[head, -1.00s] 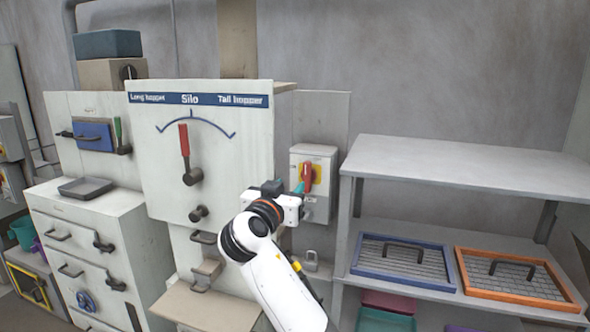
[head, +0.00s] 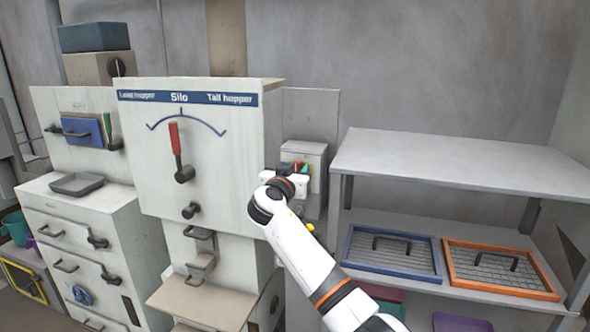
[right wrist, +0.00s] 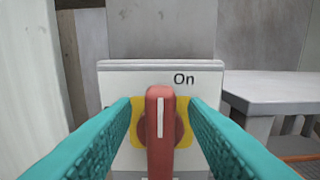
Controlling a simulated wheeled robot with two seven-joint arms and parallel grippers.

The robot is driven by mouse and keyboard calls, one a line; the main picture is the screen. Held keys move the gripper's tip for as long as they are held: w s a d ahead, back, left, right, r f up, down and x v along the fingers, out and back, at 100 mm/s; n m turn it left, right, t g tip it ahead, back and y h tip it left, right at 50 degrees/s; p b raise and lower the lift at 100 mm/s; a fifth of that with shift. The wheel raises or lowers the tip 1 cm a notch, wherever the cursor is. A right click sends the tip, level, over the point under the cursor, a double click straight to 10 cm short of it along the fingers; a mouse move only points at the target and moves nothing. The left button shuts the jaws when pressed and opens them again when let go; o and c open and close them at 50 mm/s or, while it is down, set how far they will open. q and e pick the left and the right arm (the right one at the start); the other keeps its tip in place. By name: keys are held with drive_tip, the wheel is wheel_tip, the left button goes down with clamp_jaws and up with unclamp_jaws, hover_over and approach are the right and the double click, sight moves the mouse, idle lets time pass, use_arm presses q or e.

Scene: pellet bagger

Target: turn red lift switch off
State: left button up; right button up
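The red lift switch (right wrist: 160,135) is a red handle with a white line on a yellow plate, on a grey-white box (head: 304,149). In the right wrist view the handle stands upright, with the word "On" above it to the right. My right gripper (right wrist: 160,112) has its two teal fingers on either side of the handle, with a visible gap on each side, so it is open around it. In the head view my right gripper (head: 299,171) covers most of the switch. My left gripper is not in view.
A cabinet with a Silo dial and red lever (head: 176,140) stands close on the left. A grey shelf unit (head: 460,165) stands on the right, holding a blue-framed sieve (head: 391,277) and an orange-framed sieve (head: 500,293).

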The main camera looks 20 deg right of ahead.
drive_tip(key=shift+c, duration=0.3)
clamp_jaws()
drive_tip(key=shift+f, duration=0.1)
